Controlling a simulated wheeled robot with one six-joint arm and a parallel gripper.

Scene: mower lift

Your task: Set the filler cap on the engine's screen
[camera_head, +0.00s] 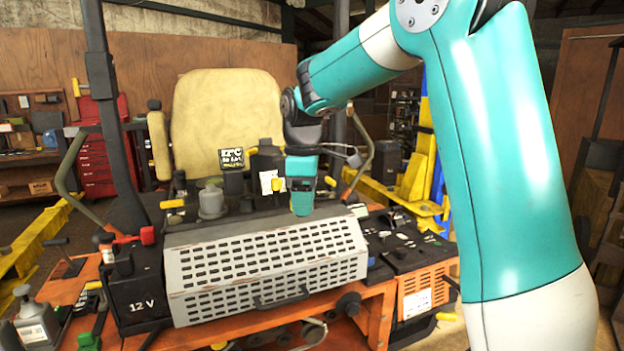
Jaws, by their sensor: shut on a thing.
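The engine's screen (266,262) is a pale grey perforated cover with rows of dark slots, sloping at the front of the mower. A black handle (281,300) sits low on it. My gripper (302,202) points down just above and behind the screen's top edge, close to the middle. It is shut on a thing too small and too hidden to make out. I cannot pick out the filler cap for certain. A small yellow piece (278,184) shows just left of my gripper; I cannot tell whether it touches it.
A black bottle (267,160) with a white label stands behind my gripper, and a grey bottle (211,201) stands to the left. A 12 V battery (140,300) is left of the screen. The seat (226,118) rises behind. A control panel (405,243) lies to the right.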

